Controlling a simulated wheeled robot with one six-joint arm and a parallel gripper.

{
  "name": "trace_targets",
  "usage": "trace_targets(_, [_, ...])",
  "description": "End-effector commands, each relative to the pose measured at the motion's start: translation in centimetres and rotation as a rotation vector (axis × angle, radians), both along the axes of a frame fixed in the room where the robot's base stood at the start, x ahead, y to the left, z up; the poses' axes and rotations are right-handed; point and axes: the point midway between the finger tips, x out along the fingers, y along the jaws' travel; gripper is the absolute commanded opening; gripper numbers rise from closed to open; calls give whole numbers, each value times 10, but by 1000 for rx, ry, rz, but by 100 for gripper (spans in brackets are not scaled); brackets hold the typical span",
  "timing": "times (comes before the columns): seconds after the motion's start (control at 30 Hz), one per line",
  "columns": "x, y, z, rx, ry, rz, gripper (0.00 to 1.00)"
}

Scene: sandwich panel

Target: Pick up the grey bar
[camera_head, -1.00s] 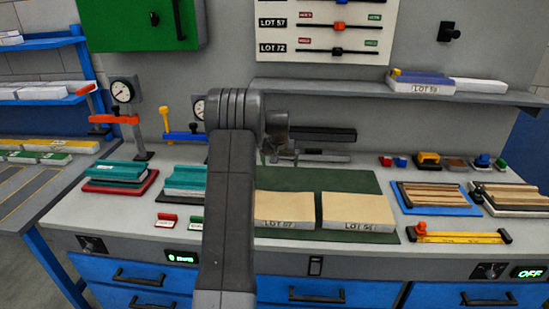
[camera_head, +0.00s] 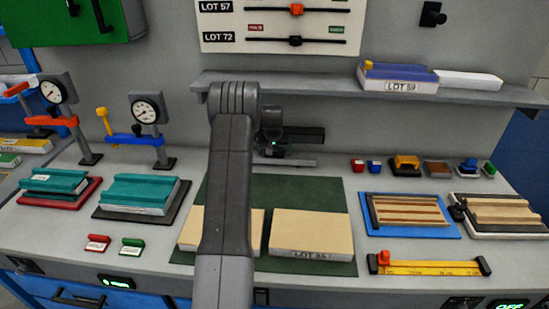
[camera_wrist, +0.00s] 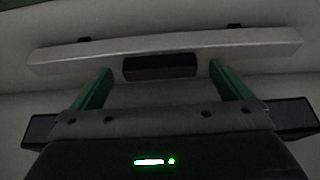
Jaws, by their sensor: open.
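The grey bar (camera_head: 296,162) lies at the back of the bench, behind the green mat and below my gripper (camera_head: 284,148). In the wrist view the bar (camera_wrist: 220,41) spans most of the picture, slightly tilted, with a dark block (camera_wrist: 160,66) at its middle on the near side. My gripper's green fingers (camera_wrist: 160,68) are open and wide apart, one on each side of the dark block. Their tips reach close to the bar; whether they touch it I cannot tell. In the head view my arm hides the bar's left part and the fingers.
Two tan panels, one (camera_head: 311,232) fully visible, lie on the green mat (camera_head: 300,193) in front. A shelf (camera_head: 300,88) runs above the bar. Small coloured blocks (camera_head: 407,164) stand to the right. A gauge stand (camera_head: 147,110) stands to the left.

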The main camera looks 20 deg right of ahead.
Motion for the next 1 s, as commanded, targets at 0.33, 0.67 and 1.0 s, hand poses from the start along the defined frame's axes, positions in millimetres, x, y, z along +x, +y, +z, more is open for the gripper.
trace_targets(0.33, [2, -1, -5, 0, -1, 0, 94])
trace_targets(0.67, [2, -1, -5, 0, 0, 0, 29])
trace_targets(1.0, [3, -1, -2, -2, -5, 0, 18])
